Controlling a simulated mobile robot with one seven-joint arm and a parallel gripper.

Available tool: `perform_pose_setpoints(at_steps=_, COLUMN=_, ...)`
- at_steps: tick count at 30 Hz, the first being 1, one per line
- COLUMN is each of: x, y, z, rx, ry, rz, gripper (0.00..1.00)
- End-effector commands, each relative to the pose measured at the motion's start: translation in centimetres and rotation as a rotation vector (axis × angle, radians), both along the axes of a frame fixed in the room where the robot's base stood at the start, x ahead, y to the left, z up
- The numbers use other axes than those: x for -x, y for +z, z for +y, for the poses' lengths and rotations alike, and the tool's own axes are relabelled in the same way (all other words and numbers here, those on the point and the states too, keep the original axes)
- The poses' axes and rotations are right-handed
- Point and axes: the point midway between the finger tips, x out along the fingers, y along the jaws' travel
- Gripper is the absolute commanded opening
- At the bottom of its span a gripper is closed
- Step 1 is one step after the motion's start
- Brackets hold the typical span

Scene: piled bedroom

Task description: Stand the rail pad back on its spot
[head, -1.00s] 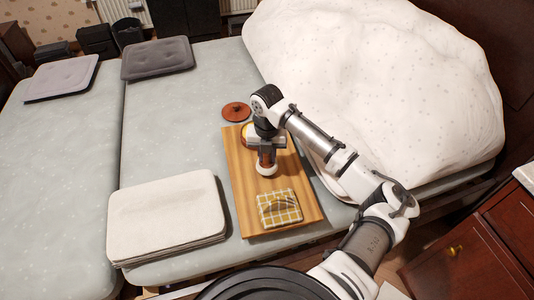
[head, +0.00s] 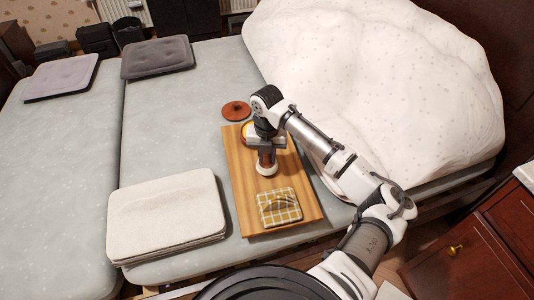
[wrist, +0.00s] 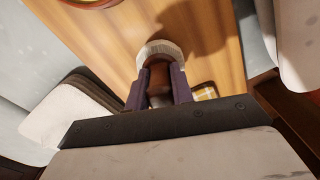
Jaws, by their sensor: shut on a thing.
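My gripper (head: 266,150) is over the wooden board and shut on a brown piece with a pale ribbed end. The wrist view shows this held piece (wrist: 160,54) between the two dark fingers, with its pale end out past the fingertips. In the head view the pale end (head: 267,169) points down over the middle of the board (head: 240,185). I cannot tell whether it touches the board. Nothing in view is labelled as the rail pad; the held piece may be it.
A yellow checked cloth (head: 280,212) lies at the board's near end. White pads (head: 168,210) lie left. A large white duvet (head: 390,90) bulges right.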

Motion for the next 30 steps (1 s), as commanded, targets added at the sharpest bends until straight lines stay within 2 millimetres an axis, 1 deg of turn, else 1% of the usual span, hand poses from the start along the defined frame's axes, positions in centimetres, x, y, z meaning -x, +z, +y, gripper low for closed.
perform_pose_setpoints(at_steps=21, x=0.0, y=-1.5, z=0.0, rx=0.000, ry=0.000, rz=0.000, gripper=0.00)
perform_pose_setpoints(at_steps=24, x=0.0, y=-1.4, z=0.0, rx=0.000, ry=0.000, rz=0.000, gripper=0.00)
perform_pose_setpoints(at_steps=25, x=0.0, y=-1.4, z=0.0, rx=0.000, ry=0.000, rz=0.000, gripper=0.26)
perform_pose_setpoints(at_steps=30, x=0.0, y=-1.4, z=0.0, rx=0.000, ry=0.000, rz=0.000, gripper=0.48)
